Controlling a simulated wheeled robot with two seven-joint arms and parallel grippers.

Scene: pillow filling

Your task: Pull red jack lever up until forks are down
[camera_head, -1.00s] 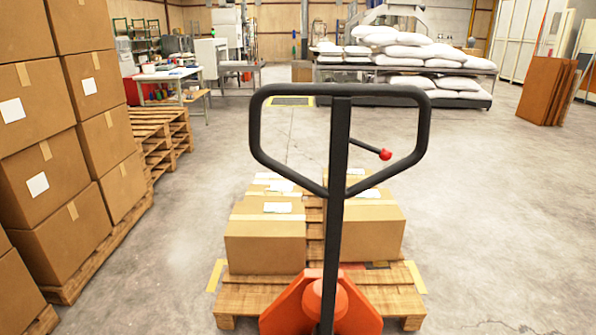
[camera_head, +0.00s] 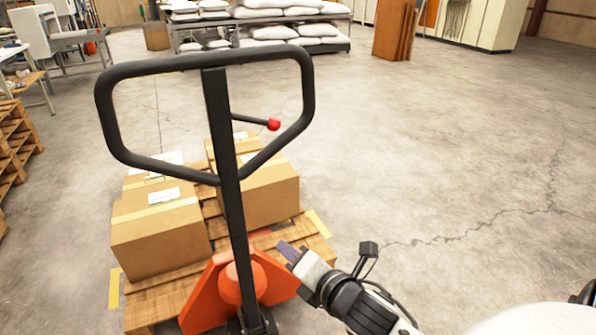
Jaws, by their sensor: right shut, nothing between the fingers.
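The red jack lever (camera_head: 273,124) is a small red knob on a thin black rod inside the right part of the black handle loop (camera_head: 310,95). The handle stands up from the orange pallet jack (camera_head: 222,292). My right gripper (camera_head: 287,250) is at the lower middle, to the right of the handle shaft and well below the red knob. It is shut and empty, apart from the lever. My left gripper is out of view. The forks are hidden under the wooden pallet (camera_head: 150,308).
Cardboard boxes (camera_head: 160,240) sit on the pallet behind the handle. Wooden pallets (camera_head: 14,145) stand at the left edge. White sacks (camera_head: 270,32) lie on a rack at the back. The floor to the right is clear.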

